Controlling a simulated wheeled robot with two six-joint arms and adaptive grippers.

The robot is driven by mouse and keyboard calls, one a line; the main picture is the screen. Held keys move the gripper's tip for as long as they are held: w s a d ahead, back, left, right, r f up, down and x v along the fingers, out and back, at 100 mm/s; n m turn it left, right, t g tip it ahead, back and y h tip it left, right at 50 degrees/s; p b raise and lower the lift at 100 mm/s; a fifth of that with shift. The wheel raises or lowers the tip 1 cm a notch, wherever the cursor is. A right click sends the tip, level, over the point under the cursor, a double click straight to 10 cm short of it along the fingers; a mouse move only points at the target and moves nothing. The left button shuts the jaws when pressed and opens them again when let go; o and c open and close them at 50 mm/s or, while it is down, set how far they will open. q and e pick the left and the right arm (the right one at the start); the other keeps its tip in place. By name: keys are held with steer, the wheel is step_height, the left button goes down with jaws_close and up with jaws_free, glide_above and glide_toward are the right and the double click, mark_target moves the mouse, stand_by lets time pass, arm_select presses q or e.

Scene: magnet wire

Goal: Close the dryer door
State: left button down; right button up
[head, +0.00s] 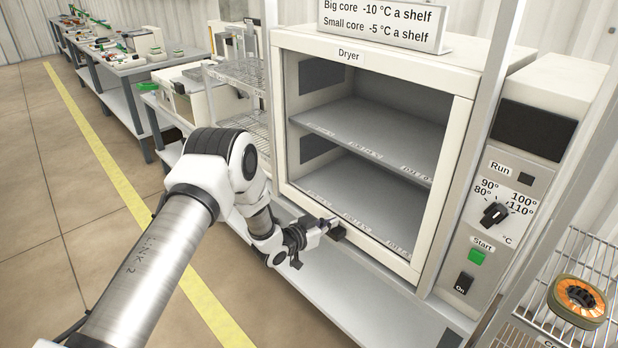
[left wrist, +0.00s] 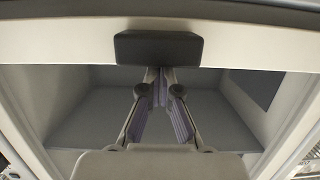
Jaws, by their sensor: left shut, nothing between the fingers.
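The dryer (head: 390,56) is a cream cabinet with a dark-edged opening and two grey shelf levels inside. Its door (head: 350,248) appears as a pale frame around a see-through middle, lying at or close to the cabinet front. I cannot tell whether it is fully flush. A black block-like handle (head: 337,234) is on the door's lower bar; the handle also shows in the left wrist view (left wrist: 158,48). My left gripper (head: 328,224) is shut and empty, its fingertips close to the handle. Contact is unclear. My right gripper is not in view.
A control panel (head: 500,190) with dial and switches is right of the dryer. A wire rack (head: 580,250) with an orange-wound core (head: 579,298) is at far right. Another wire rack (head: 240,78) stands left. A grey ledge (head: 345,300) runs below the door. Floor at left is open.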

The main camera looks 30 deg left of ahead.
arm_select(q)
steer(key=v, duration=1.1)
steer(key=s+d+f+g, duration=0.6)
steer(key=s+d+f, duration=0.3)
steer(key=s+f, duration=0.5)
steer(key=s+f+n+g+y, duration=0.1)
steer(key=s+f+g+y, duration=0.25)
steer(key=s, duration=0.65)
steer(key=s+a+n+g+y+p, duration=0.25)
steer(key=s+n+g, duration=0.2)
steer(key=s, duration=0.75)
step_height(320, 180, up, 12)
steer(key=m+p, duration=0.1)
steer(key=p, duration=0.9)
steer(key=shift+w+a+h+p, duration=0.3)
steer(key=shift+w+h+p, duration=0.1)
steer(key=shift+r, duration=0.15)
